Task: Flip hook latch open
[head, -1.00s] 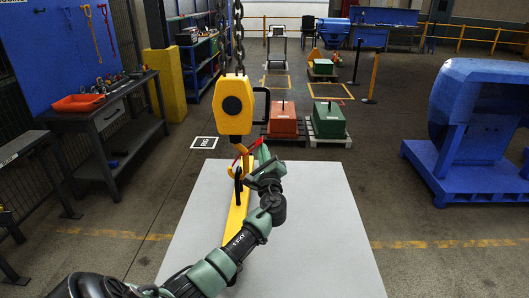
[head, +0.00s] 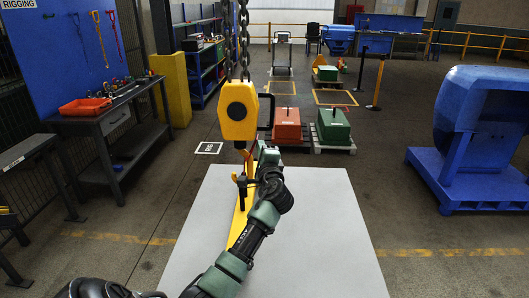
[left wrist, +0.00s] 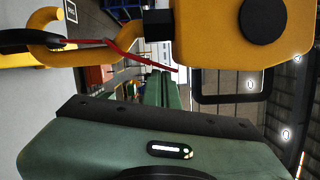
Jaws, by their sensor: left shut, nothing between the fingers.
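A yellow hook block (head: 238,112) hangs on chains above the light grey table. Its yellow hook (left wrist: 65,48) shows at the upper left of the left wrist view, with a dark loop at its bend. The thin red latch (left wrist: 128,52) lies slanted by the hook's throat; whether its free end touches the hook I cannot tell. My right gripper is out of view.
A yellow beam (head: 238,222) lies on the grey table (head: 318,225) under the hook. Behind stand a red weight (head: 287,126) and a green weight (head: 333,124) on pallets. A blue machine (head: 485,130) stands right, a workbench (head: 105,120) left.

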